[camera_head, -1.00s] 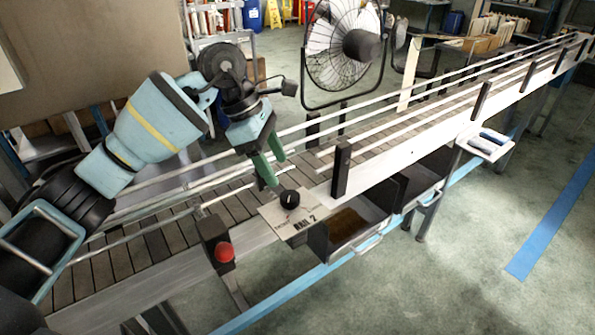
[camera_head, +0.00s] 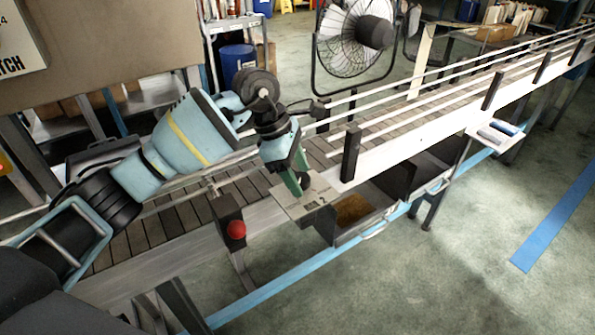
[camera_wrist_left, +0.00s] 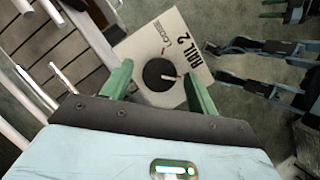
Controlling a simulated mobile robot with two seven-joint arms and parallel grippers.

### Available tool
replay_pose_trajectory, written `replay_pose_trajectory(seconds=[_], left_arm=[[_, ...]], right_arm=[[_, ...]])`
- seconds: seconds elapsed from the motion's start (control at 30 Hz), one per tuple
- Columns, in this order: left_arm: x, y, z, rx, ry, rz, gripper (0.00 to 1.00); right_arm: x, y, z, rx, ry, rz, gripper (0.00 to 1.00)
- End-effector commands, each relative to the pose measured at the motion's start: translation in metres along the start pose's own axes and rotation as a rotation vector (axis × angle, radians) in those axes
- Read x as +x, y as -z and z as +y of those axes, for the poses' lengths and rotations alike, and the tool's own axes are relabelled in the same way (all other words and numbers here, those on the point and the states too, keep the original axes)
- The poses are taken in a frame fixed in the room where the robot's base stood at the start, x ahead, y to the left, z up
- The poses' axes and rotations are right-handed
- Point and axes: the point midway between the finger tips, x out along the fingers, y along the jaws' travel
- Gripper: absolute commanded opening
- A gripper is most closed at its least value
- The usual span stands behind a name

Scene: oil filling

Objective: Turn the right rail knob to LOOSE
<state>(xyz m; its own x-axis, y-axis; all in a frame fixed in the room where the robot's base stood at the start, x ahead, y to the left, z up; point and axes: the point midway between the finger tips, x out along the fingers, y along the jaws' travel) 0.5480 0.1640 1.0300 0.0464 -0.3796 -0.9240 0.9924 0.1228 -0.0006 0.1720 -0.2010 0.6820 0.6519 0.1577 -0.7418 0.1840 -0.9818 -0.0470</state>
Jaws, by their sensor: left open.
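The rail knob is a round black knob (camera_wrist_left: 162,73) with a pale pointer line, on a light plate (camera_wrist_left: 145,38) lettered RAIL 2. In the head view the knob (camera_head: 306,182) is partly hidden by my left gripper (camera_head: 301,186), and the plate (camera_head: 291,206) sits on the conveyor's near edge. In the wrist view my left gripper (camera_wrist_left: 158,70) is open, with one green finger on each side of the knob. I cannot tell whether the fingers touch it.
A red button (camera_head: 237,229) on a dark box is left of the plate. A black post (camera_head: 350,154) stands close on the right. White guide rails run along the conveyor (camera_head: 180,220). An open bin (camera_head: 352,210) hangs below. A fan (camera_head: 352,45) stands behind.

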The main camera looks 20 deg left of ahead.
Motion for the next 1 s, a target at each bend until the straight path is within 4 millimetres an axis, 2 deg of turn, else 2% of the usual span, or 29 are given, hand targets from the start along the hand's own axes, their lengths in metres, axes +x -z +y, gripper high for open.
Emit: replay_pose_trajectory(seconds=[0.23, 0.57, 0.77, 1.0], left_arm=[[0.001, 0.0, 0.0, 0.0, 0.0, 0.0, 0.59], [0.001, 0.0, 0.0, 0.0, 0.0, 0.0, 0.16], [0.0, -0.001, 0.0, -0.008, -0.005, 0.0, 0.15], [-0.003, -0.002, -0.001, -0.085, -0.041, 0.0, 0.15]], right_arm=[[0.0, 0.001, -0.002, 0.007, 0.0, 0.001, 0.36], [0.0, 0.001, -0.002, 0.01, -0.001, 0.002, 0.36], [0.0, 0.002, -0.002, 0.008, -0.001, 0.005, 0.36], [-0.003, 0.015, 0.001, -0.002, -0.003, 0.026, 0.36]])
